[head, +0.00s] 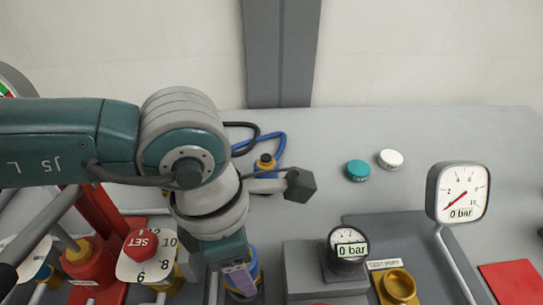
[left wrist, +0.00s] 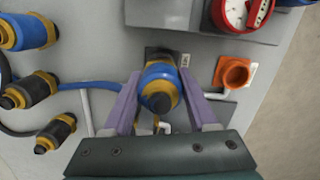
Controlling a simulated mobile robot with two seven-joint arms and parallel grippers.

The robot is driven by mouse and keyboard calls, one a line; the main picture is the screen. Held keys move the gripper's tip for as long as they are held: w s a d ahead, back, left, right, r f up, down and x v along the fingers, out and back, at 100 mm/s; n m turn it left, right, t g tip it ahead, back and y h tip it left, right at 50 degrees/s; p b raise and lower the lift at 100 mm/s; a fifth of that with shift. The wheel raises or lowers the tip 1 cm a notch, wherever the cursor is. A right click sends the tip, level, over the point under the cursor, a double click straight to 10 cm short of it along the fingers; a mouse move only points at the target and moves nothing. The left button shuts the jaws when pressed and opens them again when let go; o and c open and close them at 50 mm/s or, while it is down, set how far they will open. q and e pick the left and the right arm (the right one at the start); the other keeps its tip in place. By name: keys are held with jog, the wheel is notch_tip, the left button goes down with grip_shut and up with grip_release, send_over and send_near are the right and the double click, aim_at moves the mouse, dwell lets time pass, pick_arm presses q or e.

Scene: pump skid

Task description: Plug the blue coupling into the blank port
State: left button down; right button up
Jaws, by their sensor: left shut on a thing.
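My left gripper (left wrist: 160,78) has its two purple fingers on either side of the blue coupling (left wrist: 160,70), which has yellow rings and a dark end facing the camera. The fingers are shut on it. In the head view my left gripper (head: 238,280) points down at the lower middle, and a sliver of the blue coupling (head: 253,262) shows beside it. A dark plate lies behind the coupling in the wrist view; whether they touch cannot be told. I cannot tell which fitting is the blank port. My right gripper is in neither view.
An orange socket (left wrist: 234,72) stands right of the coupling. Several other couplings, one blue (left wrist: 28,32), lie at left with hoses. In the head view a yellow socket (head: 398,285) and a gauge (head: 346,243) stand to the right. The bench's back right is mostly clear.

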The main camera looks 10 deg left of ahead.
pick_arm(q)
jog(key=shift+f+b, duration=1.7)
jog(key=shift+f, duration=0.1)
jog(key=shift+r, duration=0.1)
jog(key=shift+c, duration=0.6)
grip_release()
jog(key=r, duration=0.6)
jog(key=a+r, duration=0.1)
jog(key=r, duration=0.3)
jog(key=shift+s+p, duration=0.25)
jog(key=shift+p, duration=0.15)
